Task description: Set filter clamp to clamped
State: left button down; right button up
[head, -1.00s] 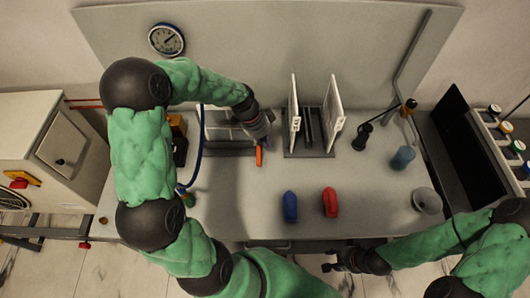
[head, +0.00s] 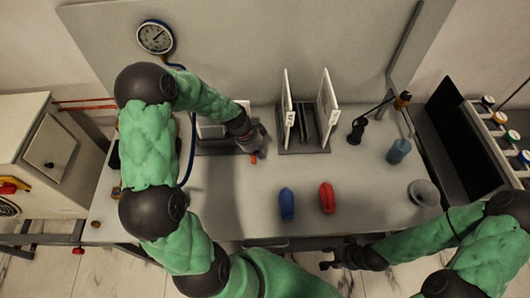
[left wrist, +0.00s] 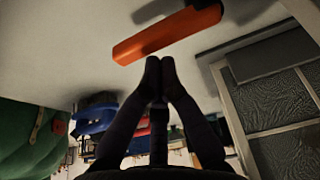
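An orange handle (head: 254,157), which looks like the filter clamp's lever, shows at the front right corner of a low grey and white filter unit (head: 212,130). In the left wrist view the handle (left wrist: 165,36) lies slanted across the top, and the unit's framed mesh panel (left wrist: 275,105) is at the right. My left gripper (left wrist: 160,64) has its fingertips together, with nothing between them, just short of the handle. In the head view my left gripper (head: 250,143) partly covers the handle. My right gripper (head: 328,265) is off the bench's front edge; its fingers are too small to read.
A blue object (head: 287,204) and a red object (head: 327,197) stand on the bench's front middle. A rack with white panels (head: 327,105) stands right of the filter unit. A gauge (head: 155,37) is on the back panel, with a blue hose below it. The bench between is clear.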

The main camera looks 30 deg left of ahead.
pick_arm(q)
jog(key=shift+s+a+m+b, duration=0.3)
jog(key=shift+m+b, duration=0.25)
jog(key=shift+m, duration=0.25)
dwell(0.4)
jog(key=shift+s+a+f+b, duration=0.15)
jog(key=shift+s+a+b, duration=0.55)
jog(key=shift+b, duration=0.4)
jog(key=shift+s+a+b, duration=0.25)
jog(key=shift+a+b, duration=0.55)
jog(key=shift+a, duration=0.3)
jog(key=shift+a+b, duration=0.3)
jog(key=shift+a, duration=0.35)
jog(key=shift+w, duration=0.2)
jog(key=shift+w+d, duration=0.5)
